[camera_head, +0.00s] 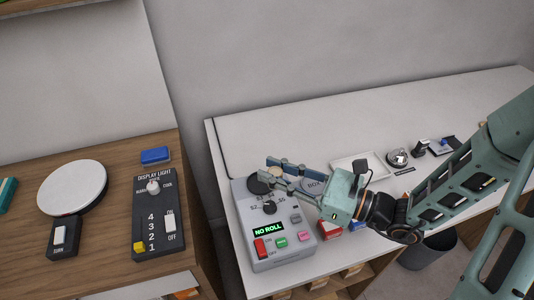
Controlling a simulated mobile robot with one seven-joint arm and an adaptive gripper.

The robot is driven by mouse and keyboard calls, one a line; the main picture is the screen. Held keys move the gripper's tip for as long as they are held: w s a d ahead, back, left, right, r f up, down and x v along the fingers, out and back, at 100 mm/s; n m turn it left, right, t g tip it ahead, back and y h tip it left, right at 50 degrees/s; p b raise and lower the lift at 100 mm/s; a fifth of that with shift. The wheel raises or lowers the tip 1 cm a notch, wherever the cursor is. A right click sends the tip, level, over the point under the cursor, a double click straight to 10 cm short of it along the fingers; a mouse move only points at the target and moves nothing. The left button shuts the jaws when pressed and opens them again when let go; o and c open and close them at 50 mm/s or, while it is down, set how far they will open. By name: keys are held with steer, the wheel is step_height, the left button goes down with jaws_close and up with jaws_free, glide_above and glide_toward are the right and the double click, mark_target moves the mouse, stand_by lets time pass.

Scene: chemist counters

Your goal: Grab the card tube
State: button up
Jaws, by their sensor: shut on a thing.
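My gripper (268,169) reaches in from the right over the grey machine (291,252) on the white counter. Its two fingers lie on either side of a small tan piece, the card tube (277,171), at the machine's upper left. The gripper is shut on it. The fingers hide most of the tube, and I cannot tell whether it still touches the machine. The machine's display reads "NO ROLL" (267,229).
A white tray (357,166) and a bell (398,158) stand to the right. A wooden counter (110,270) with a display light panel (158,215) is at left.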

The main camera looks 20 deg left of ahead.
steer(key=s+d+p, duration=0.1)
steer(key=p, duration=0.1)
steer(key=s+d+r+p, duration=0.1)
steer(key=p, duration=0.2)
steer(key=s+d+r+p, duration=0.1)
steer(key=s+p, duration=0.1)
steer(key=shift+d+r, duration=0.2)
steer(key=shift+r, duration=0.05)
steer(key=shift+p, duration=0.4)
